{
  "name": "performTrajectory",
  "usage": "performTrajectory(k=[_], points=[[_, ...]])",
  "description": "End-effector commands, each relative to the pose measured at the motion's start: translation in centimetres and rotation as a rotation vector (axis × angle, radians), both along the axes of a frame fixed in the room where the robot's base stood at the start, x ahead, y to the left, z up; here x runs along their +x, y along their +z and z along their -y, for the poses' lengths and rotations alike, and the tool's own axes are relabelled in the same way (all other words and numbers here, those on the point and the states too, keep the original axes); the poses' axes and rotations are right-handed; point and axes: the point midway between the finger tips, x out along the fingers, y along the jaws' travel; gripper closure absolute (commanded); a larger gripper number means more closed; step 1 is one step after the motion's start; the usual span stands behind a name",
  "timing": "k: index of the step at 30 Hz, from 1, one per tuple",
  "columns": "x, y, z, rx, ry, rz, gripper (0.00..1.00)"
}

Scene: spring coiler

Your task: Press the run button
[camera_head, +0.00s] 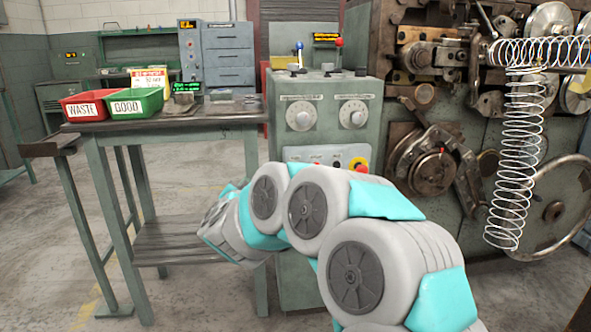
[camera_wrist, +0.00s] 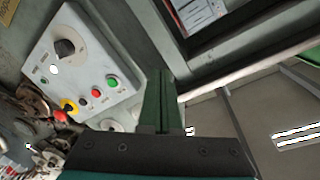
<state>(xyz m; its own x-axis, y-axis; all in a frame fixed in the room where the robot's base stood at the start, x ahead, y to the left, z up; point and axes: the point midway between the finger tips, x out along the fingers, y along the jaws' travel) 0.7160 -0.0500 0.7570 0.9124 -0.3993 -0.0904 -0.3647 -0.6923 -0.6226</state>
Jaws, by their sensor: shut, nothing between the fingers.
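The grey control cabinet (camera_head: 330,88) stands in the middle of the head view, with two dials on top and a lower button panel partly hidden by my arm. The wrist view shows the panel (camera_wrist: 75,50) tilted at left, with a dark knob, a green button (camera_wrist: 112,80), a red button (camera_wrist: 96,93), a black button (camera_wrist: 83,104) and a red-on-yellow stop button (camera_wrist: 69,106). Labels are too small to read. My gripper (camera_wrist: 159,74) is shut and empty, right of the green button in the picture, apparently apart from it. The head view does not show its fingers clearly.
A workbench (camera_head: 215,112) at left carries a red WASTE bin (camera_head: 85,107) and a green GOOD bin (camera_head: 135,104). The coiling machine (camera_head: 440,110) with wire springs (camera_head: 520,150) stands close at right. Blue and red levers top the cabinet.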

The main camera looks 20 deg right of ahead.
Motion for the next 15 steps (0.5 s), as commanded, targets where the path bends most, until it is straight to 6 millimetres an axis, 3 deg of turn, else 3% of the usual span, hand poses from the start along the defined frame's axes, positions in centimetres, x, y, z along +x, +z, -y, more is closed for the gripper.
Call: performTrajectory(k=[3, 7, 10, 15], points=[[-0.4, -1.0, 4.9, -0.038, -0.222, 0.062, 1.0], [-2.3, -1.4, 9.1, -0.097, -0.432, 0.114, 1.0], [-3.8, -1.7, 11.2, -0.14, -0.548, 0.136, 1.0], [-5.4, -1.8, 12.7, -0.18, -0.646, 0.153, 1.0]])
